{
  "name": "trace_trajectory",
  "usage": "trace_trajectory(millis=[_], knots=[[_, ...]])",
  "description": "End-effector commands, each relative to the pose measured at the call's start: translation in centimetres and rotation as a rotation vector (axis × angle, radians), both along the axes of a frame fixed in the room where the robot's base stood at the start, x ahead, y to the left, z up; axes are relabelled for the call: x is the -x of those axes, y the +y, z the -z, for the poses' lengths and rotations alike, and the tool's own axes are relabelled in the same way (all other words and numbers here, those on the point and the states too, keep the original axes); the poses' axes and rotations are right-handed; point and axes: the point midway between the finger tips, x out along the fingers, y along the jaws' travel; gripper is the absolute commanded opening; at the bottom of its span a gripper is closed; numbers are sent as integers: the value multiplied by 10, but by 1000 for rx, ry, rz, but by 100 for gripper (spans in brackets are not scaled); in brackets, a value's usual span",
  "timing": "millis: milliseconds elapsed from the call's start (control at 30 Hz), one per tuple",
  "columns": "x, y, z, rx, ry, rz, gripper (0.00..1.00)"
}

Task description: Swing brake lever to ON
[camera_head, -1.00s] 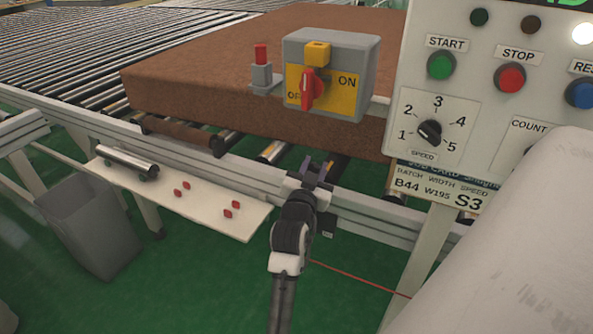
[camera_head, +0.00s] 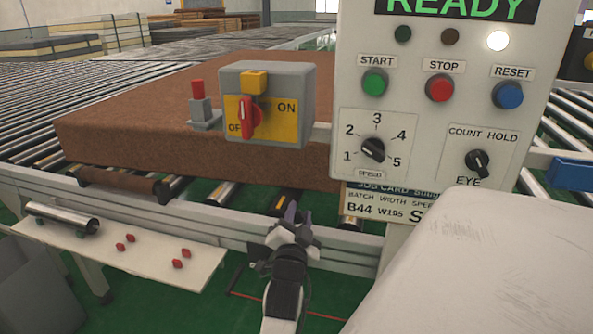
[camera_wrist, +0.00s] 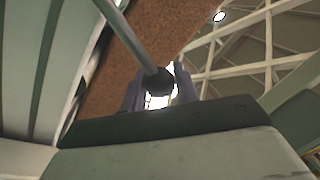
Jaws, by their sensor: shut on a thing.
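My gripper (camera_head: 296,212) is low in front of the conveyor's front rail, below the grey switch box. In the wrist view, its purple-grey fingers (camera_wrist: 159,92) are shut around the black knob (camera_wrist: 157,82) at the end of a grey rod (camera_wrist: 125,35), apparently the brake lever. The rod runs up and left from the knob. In the head view my gripper hides the knob, and I cannot make out the lever's pivot or marks. The switch box has a yellow ON/OFF plate (camera_head: 283,125) and a red handle (camera_head: 249,118), standing nearly upright near OFF.
A brown mattress block (camera_head: 120,125) lies on the rollers behind the rail (camera_head: 200,213). A control panel (camera_head: 440,130) stands at right, showing READY. A white shelf (camera_head: 150,262) with red pieces and a metal roller juts out at left. A grey bin (camera_head: 35,285) is at lower left.

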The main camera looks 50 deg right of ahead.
Motion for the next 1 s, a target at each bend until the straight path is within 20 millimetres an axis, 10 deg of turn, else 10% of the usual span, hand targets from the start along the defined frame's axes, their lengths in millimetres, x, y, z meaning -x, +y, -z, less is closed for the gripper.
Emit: trace_trajectory(millis=[233,267,400,1000], knots=[[4,-2,4,-6,5,8,0],[4,-2,4,-6,5,8,34],[3,-2,3,-6,4,7,50],[1,-2,3,-3,2,3,50]])
